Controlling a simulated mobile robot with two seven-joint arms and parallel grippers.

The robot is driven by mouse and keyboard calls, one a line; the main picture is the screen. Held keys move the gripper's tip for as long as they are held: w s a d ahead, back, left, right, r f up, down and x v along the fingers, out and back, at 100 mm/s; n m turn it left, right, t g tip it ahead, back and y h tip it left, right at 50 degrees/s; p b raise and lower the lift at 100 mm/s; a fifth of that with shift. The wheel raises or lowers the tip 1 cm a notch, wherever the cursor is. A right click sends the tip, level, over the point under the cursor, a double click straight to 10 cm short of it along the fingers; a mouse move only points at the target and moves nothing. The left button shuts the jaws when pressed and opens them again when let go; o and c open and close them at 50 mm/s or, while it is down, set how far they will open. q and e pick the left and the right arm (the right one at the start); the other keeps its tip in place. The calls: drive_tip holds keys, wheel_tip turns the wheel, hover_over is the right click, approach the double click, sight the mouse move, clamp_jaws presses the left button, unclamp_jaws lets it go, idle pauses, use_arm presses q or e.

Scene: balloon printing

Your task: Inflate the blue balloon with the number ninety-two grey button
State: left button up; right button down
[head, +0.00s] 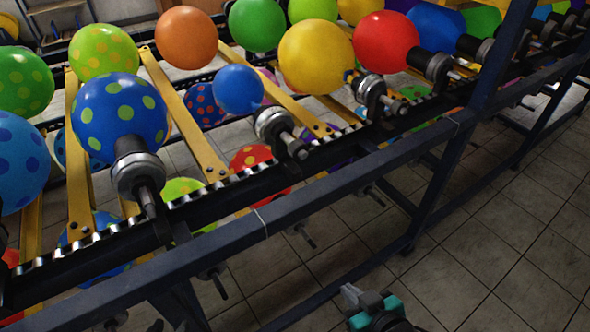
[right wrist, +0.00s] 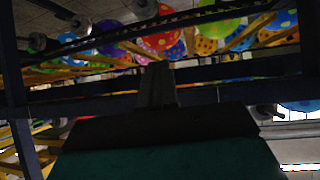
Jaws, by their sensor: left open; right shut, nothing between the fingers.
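A small plain blue balloon (head: 238,90) sits on the near rail of the rack in the head view, beside its round metal and black nozzle (head: 272,125). Another plain blue balloon (head: 436,27) is further right, partly hidden by its fitting and the red balloon. I cannot tell which one the task means. No number ninety-two or grey button can be made out. My right gripper (head: 351,292) is at the bottom of the head view, below and in front of the rack, apart from it. It also shows dark in the right wrist view (right wrist: 157,85), shut and empty. My left gripper is not in view.
A dark metal frame bar (head: 262,222) runs diagonally between my right gripper and the balloons, with an upright post (head: 440,185) to the right. Dotted, yellow (head: 316,58) and red (head: 386,41) balloons fill the rack. The tiled floor (head: 500,260) at the right is clear.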

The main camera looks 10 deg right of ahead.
use_arm(q)
drive_tip(key=shift+s+a, duration=0.1)
drive_tip(key=shift+a, duration=0.25)
use_arm(e)
drive_tip(key=shift+s+a, duration=0.1)
drive_tip(key=shift+a, duration=0.25)
use_arm(q)
wheel_tip(320, 180, down, 6)
drive_tip(key=b, duration=0.6)
use_arm(e)
drive_tip(key=w+d+r+m+t+y, duration=0.1)
drive_tip(key=w+r+m, duration=0.4)
drive_tip(key=m, duration=1.2)
drive_tip(key=w+d+r+m+t+y, duration=0.2)
drive_tip(key=w+r+m+t, duration=0.3)
drive_tip(key=m, duration=1.2)
wheel_tip(320, 180, up, 4)
drive_tip(key=shift+w+d+f+m+y, duration=0.15)
drive_tip(key=shift+w+m+y, duration=0.2)
drive_tip(key=shift+y, duration=0.25)
use_arm(q)
drive_tip(key=shift+s, duration=0.1)
use_arm(e)
drive_tip(key=shift+w, duration=0.1)
